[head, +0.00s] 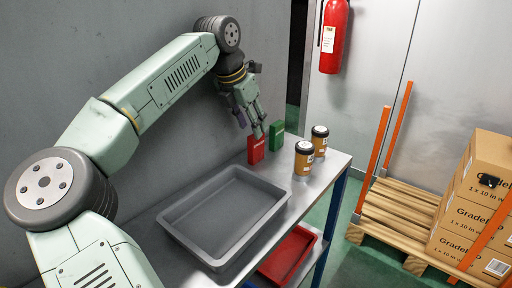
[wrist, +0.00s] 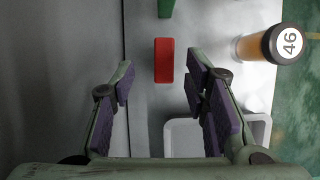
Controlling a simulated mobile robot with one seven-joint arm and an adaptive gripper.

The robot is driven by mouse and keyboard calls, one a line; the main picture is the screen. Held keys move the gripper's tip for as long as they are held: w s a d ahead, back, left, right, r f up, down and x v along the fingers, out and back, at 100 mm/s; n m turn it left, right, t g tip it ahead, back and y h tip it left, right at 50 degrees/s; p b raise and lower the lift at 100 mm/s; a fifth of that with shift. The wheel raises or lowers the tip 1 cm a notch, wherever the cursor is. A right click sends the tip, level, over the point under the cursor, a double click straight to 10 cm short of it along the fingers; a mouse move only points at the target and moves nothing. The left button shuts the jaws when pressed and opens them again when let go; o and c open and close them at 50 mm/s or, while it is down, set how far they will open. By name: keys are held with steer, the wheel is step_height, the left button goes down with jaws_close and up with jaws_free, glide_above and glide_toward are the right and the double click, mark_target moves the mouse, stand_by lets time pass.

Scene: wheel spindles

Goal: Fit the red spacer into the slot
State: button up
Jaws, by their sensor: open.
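The red spacer (head: 256,151) is a small upright red block with pale lettering, standing on the grey metal table near the wall. In the wrist view it is a red rectangle (wrist: 164,60) between and slightly beyond the fingertips. My gripper (head: 252,122) is open and empty above the red spacer, with its fingers pointing down. In the wrist view my gripper (wrist: 161,68) has its purple-padded fingers spread on either side, apart from the spacer. I cannot make out a slot in either view.
A green block (head: 277,135) stands just behind the spacer. Two brown jars, one nearer (head: 303,160) and one farther (head: 319,142), stand to the right. An empty grey tray (head: 178,229) lies in front. A red tray (head: 288,257) sits lower down. The wall is close on the left.

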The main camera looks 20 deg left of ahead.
mark_target(255, 148)
steer(key=x, duration=0.2)
steer(key=p+x, duration=0.1)
steer(key=x, duration=0.1)
steer(key=shift+w+d+f, duration=0.1)
steer(key=shift+d+f, duration=0.2)
jaws_close()
stand_by(0.3)
